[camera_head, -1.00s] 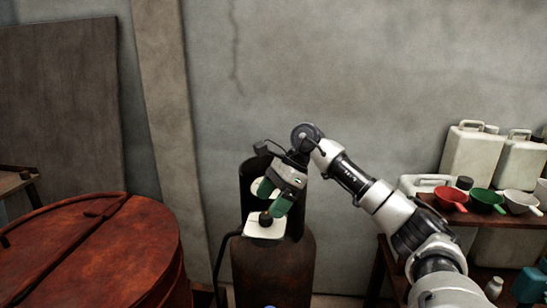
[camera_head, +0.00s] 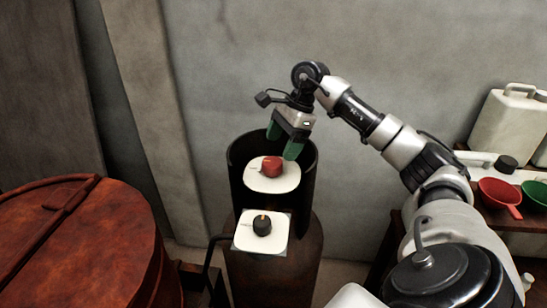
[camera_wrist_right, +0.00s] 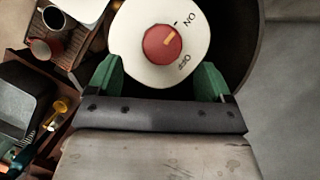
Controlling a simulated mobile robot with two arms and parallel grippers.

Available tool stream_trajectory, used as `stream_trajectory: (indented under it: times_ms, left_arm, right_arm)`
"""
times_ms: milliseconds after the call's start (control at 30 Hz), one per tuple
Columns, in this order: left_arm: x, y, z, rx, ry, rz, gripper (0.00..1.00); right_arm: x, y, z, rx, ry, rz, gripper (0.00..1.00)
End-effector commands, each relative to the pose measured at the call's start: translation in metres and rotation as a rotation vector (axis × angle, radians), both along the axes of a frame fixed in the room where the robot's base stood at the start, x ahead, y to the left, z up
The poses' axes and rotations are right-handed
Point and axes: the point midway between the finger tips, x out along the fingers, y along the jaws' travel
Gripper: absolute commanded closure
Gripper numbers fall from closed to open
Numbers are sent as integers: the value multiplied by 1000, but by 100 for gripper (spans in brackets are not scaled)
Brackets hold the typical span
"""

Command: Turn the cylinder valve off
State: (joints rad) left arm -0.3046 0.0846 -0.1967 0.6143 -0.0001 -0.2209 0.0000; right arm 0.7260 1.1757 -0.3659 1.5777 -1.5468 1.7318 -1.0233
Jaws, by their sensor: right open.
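A dark rusty cylinder (camera_head: 275,265) stands in the middle of the head view, with a dark open collar (camera_head: 238,155) around its top. A red knob (camera_head: 271,167) sits on a rounded white plate (camera_head: 258,184) inside the collar. In the wrist view the red knob (camera_wrist_right: 162,42) has an orange pointer mark turned toward the tick by ON; OFF is printed below. A black knob (camera_head: 262,226) sits on a square white plate (camera_head: 246,238) lower in front. My right gripper (camera_head: 284,143), with green fingers, is open just above and behind the red knob, apart from it. My left gripper is out of view.
A rusty red vat with a lid (camera_head: 85,240) stands at the left. At the right, a shelf holds a red funnel (camera_head: 499,194), a green funnel (camera_head: 536,192) and pale canisters (camera_head: 508,125). A grey wall (camera_head: 240,70) is behind the cylinder.

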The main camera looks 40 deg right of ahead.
Motion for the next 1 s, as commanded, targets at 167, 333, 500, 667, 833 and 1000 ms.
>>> stream_trajectory:
  times_ms: [167,333,500,667,833,1000]
  left_arm:
    - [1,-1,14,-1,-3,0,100]
    - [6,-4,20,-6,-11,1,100]
    - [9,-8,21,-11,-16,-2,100]
    - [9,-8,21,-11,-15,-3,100]
    - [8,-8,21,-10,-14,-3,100]
    - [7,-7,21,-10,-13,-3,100]
  right_arm:
    - [4,13,-29,3,4,2,19]
    - [8,20,-48,2,1,1,19]
    - [9,22,-56,1,-1,0,19]
    - [9,22,-57,1,-1,0,19]
    - [9,22,-56,1,-1,0,36]
    - [9,21,-56,0,-2,-1,62]
